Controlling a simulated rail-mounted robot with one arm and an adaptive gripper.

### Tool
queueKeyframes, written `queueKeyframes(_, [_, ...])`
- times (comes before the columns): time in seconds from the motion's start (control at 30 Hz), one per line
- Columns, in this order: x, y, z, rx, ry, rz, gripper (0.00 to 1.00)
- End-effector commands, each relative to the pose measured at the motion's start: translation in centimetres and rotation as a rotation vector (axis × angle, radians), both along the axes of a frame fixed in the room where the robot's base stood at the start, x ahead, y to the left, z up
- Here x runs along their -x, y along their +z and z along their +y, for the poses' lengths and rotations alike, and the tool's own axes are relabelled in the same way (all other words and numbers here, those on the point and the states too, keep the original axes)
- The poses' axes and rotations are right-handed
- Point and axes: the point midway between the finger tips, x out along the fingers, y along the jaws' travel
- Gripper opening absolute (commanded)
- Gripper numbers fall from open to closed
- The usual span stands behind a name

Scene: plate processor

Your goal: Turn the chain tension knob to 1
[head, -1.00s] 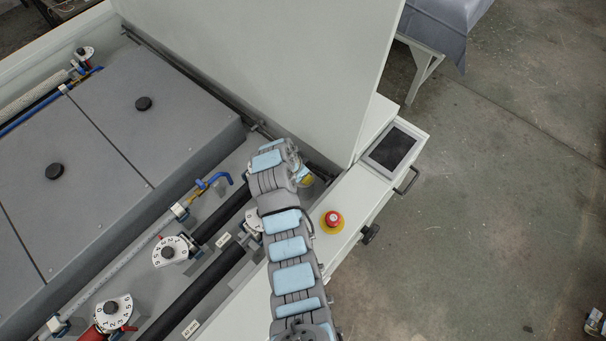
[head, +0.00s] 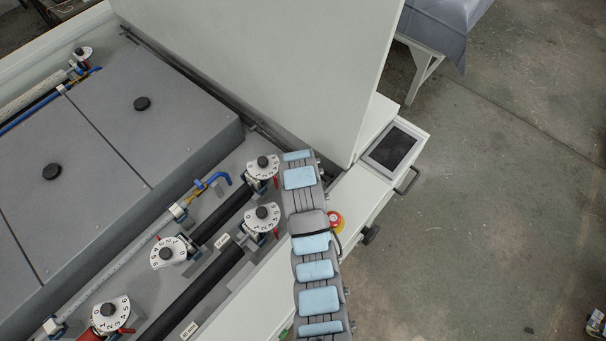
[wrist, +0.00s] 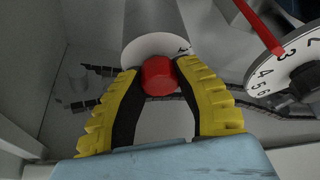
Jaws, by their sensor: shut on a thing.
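In the wrist view, my gripper (wrist: 159,74) has its two yellow fingers closed on the sides of a red knob (wrist: 160,78). A white disc (wrist: 148,47) shows just behind the knob, with only part of a marking visible, so its setting cannot be read. No label names the knob, so I cannot tell whether it is the chain tension knob. In the head view, my arm hides the gripper and the red knob.
A numbered dial (wrist: 292,72) with a red pointer is close on the right in the wrist view. The head view shows several white dials, including one (head: 263,165) near my arm. A red emergency button (head: 335,220) is partly behind my arm. A screen (head: 393,147) is to the right.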

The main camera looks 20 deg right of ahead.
Motion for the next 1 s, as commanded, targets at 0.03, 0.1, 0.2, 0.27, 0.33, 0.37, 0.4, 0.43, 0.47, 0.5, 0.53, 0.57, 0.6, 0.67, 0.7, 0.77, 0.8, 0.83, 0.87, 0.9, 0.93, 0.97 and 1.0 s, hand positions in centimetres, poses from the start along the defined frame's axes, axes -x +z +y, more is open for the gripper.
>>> queueKeyframes(0.03, [0.04, -0.12, -0.02, 0.000, 0.011, 0.000, 0.00])
queueKeyframes(0.1, [0.04, -0.12, -0.02, 0.000, 0.022, 0.001, 0.00])
queueKeyframes(0.2, [0.04, -0.13, -0.01, 0.000, 0.033, 0.001, 0.00])
queueKeyframes(0.27, [0.05, -0.13, 0.00, 0.000, 0.037, 0.001, 0.00])
queueKeyframes(0.33, [0.04, -0.12, 0.00, 0.000, 0.038, 0.001, 0.00])
queueKeyframes(0.37, [0.04, -0.12, 0.00, 0.000, 0.038, 0.001, 0.00])
queueKeyframes(0.4, [0.05, -0.13, 0.01, 0.000, 0.038, 0.001, 0.00])
queueKeyframes(0.43, [0.05, -0.13, 0.01, 0.000, 0.038, 0.001, 0.00])
queueKeyframes(0.47, [0.05, -0.13, 0.00, 0.000, 0.038, 0.001, 0.00])
queueKeyframes(0.5, [0.05, -0.13, 0.00, 0.000, 0.037, 0.001, 0.00])
queueKeyframes(0.53, [0.05, -0.13, 0.00, 0.000, 0.037, 0.001, 0.00])
queueKeyframes(0.57, [0.05, -0.13, 0.01, 0.000, 0.037, 0.001, 0.00])
queueKeyframes(0.6, [0.05, -0.13, 0.01, 0.000, 0.037, 0.001, 0.36])
queueKeyframes(0.67, [0.05, -0.13, 0.01, 0.000, 0.037, 0.001, 0.47])
queueKeyframes(0.7, [0.05, -0.11, -0.01, 0.000, 0.037, 0.001, 0.47])
queueKeyframes(0.77, [0.04, -0.10, 0.00, 0.000, 0.037, 0.001, 0.47])
queueKeyframes(0.8, [0.04, -0.09, 0.00, 0.000, 0.037, 0.001, 0.47])
queueKeyframes(0.83, [0.04, -0.08, 0.00, 0.000, 0.037, 0.001, 0.47])
queueKeyframes(0.87, [0.04, -0.08, 0.00, 0.000, 0.037, 0.001, 0.47])
queueKeyframes(0.9, [0.03, -0.07, 0.00, 0.000, 0.036, 0.001, 0.47])
queueKeyframes(0.93, [0.04, -0.06, 0.00, 0.000, 0.036, 0.001, 0.47])
queueKeyframes(0.97, [0.06, -0.02, 0.00, 0.000, 0.036, 0.001, 0.47])
queueKeyframes(1.0, [0.08, 0.05, 0.01, 0.000, 0.036, 0.001, 0.47])
